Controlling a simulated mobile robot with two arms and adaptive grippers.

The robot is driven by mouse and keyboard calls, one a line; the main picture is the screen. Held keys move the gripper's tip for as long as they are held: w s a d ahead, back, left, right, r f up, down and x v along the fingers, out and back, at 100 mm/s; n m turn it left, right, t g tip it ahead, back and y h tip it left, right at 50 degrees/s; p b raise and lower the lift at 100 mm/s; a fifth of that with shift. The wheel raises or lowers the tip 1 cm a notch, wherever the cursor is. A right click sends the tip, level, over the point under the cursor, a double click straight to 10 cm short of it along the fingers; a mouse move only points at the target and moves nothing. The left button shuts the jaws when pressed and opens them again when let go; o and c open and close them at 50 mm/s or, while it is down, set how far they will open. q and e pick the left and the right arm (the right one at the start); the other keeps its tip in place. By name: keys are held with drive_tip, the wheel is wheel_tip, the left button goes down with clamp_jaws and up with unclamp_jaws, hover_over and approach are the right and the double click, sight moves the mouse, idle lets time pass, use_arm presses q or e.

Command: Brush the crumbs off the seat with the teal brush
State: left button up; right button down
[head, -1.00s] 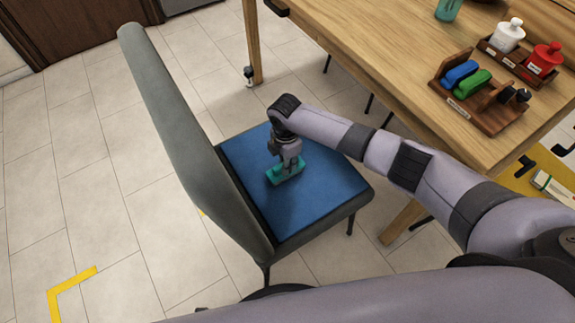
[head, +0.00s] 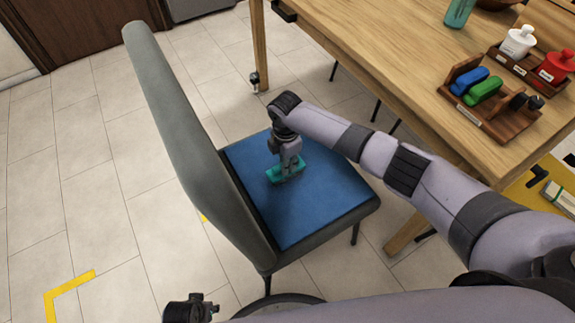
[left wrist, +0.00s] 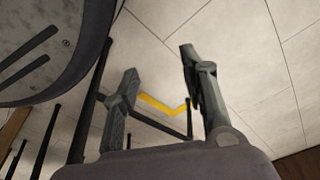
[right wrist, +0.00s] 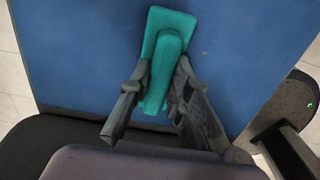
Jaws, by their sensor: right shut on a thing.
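The teal brush (head: 284,173) is on or just above the blue seat (head: 318,201) of the grey chair, near the seat's middle. My right gripper (head: 287,160) is shut on the brush from above. In the right wrist view the teal brush (right wrist: 168,60) lies between the two fingers, its block over the blue seat (right wrist: 240,60). No crumbs can be made out on the seat. My left gripper (head: 190,309) shows at the bottom of the head view, away from the seat. In the left wrist view its fingers (left wrist: 160,95) are apart with nothing between them.
The chair's tall grey backrest (head: 185,130) rises left of the seat. A wooden table (head: 400,70) stands to the right, bearing a rack (head: 500,118) with a blue and a green brush, and white and red bottles (head: 519,41). Yellow tape (head: 70,285) marks the tiled floor.

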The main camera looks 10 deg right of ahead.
drive_tip(key=shift+w+a+b, duration=0.25)
drive_tip(key=shift+w+b, duration=0.45)
drive_tip(key=shift+b, duration=0.05)
drive_tip(key=shift+w+a+f+b, duration=0.1)
drive_tip(key=shift+w+a+b, duration=0.15)
drive_tip(key=shift+w+b, duration=0.45)
drive_tip(key=shift+w+a+b, duration=0.2)
drive_tip(key=shift+w+b, duration=0.35)
drive_tip(key=shift+b, duration=0.3)
drive_tip(key=shift+w+a+b, duration=0.15)
drive_tip(key=shift+w+b, duration=0.2)
drive_tip(key=shift+b, duration=0.1)
drive_tip(key=shift+w+a+b, duration=0.1)
drive_tip(key=shift+w+b, duration=0.25)
drive_tip(key=shift+b, duration=0.1)
use_arm(q)
wheel_tip(320, 180, up, 21)
drive_tip(key=w+t, duration=0.1)
drive_tip(key=w, duration=0.1)
drive_tip(key=shift+w+r, duration=0.15)
drive_tip(key=shift+r, duration=0.05)
use_arm(e)
drive_tip(key=shift+r, duration=0.2)
